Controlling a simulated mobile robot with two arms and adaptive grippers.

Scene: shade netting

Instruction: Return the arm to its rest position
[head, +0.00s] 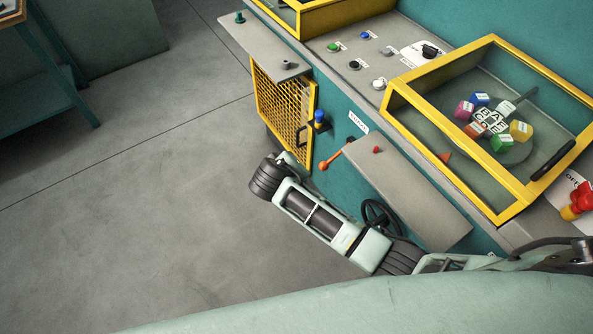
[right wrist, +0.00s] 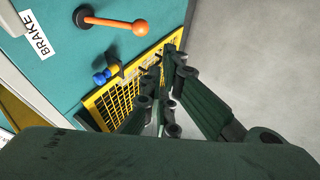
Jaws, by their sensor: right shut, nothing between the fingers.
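My right arm (head: 320,220) comes in from the lower right of the head view and reaches left, low along the front of the teal machine. Its far end is by the foot of the yellow mesh guard (head: 285,112); the fingers are hard to make out there. In the right wrist view my right gripper (right wrist: 161,78) is shut and empty, its dark green fingers in front of the mesh guard (right wrist: 115,95). Whether it touches the mesh I cannot tell. My left gripper is not in view.
An orange-knobbed brake lever (head: 334,160) and a blue knob (head: 320,117) stick out of the machine front near the arm. A black handwheel (head: 378,214) is close to the forearm. A yellow-framed case (head: 448,162) holds coloured cubes. Open floor (head: 150,210) lies to the left.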

